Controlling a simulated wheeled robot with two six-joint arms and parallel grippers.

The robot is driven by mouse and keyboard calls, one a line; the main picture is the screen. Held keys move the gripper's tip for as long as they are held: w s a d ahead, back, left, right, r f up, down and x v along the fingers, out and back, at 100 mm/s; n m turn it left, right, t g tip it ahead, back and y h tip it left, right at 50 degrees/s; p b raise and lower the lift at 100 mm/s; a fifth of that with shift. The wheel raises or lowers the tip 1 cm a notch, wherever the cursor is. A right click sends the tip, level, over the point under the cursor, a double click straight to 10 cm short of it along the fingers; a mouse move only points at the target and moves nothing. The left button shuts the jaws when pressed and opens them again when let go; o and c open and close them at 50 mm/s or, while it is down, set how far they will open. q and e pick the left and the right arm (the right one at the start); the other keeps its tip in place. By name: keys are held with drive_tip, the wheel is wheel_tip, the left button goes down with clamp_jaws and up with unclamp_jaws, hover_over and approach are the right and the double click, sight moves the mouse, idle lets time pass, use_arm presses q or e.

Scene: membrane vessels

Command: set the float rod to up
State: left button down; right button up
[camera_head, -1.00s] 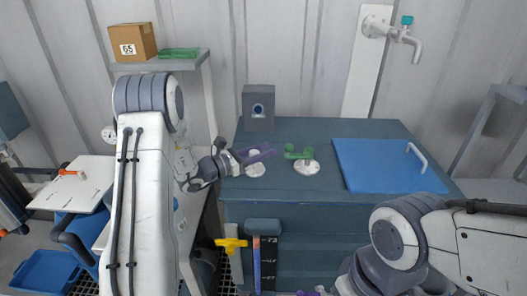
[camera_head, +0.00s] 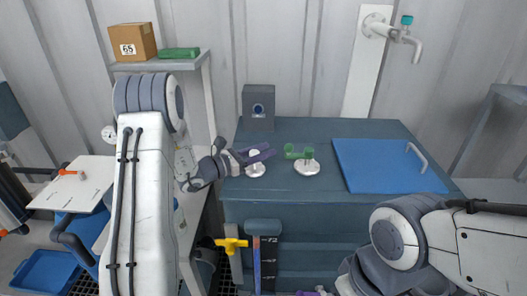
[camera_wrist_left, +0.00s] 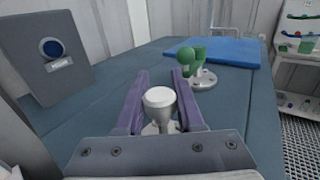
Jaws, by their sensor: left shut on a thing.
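My left gripper (camera_head: 260,155) is over the left part of the dark blue-grey vessel top (camera_head: 320,132). In the left wrist view its two purple fingers (camera_wrist_left: 160,98) stand either side of a white knobbed rod (camera_wrist_left: 159,97), shut on it. I take this to be the float rod; it looks upright. Its round white base (camera_head: 256,170) shows below the fingers in the head view. The rod's lower part is mostly hidden by the gripper. My right gripper shows only as a small purple piece (camera_head: 318,291) at the bottom edge; its jaws are not clear.
A green handle (camera_head: 298,152) on a white round base stands just right of the rod. A grey box (camera_head: 258,108) with a blue round face is behind. A blue lid (camera_head: 375,168) lies at right. A yellow tap handle (camera_head: 231,243) and a scale strip (camera_head: 268,262) are on the front.

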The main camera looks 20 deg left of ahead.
use_arm(q)
wheel_tip(320, 180, up, 6)
drive_tip(key=shift+f+p, duration=0.25)
drive_tip(key=shift+p, duration=0.75)
drive_tip(key=c, duration=0.5)
unclamp_jaws()
drive_tip(key=shift+r, duration=0.1)
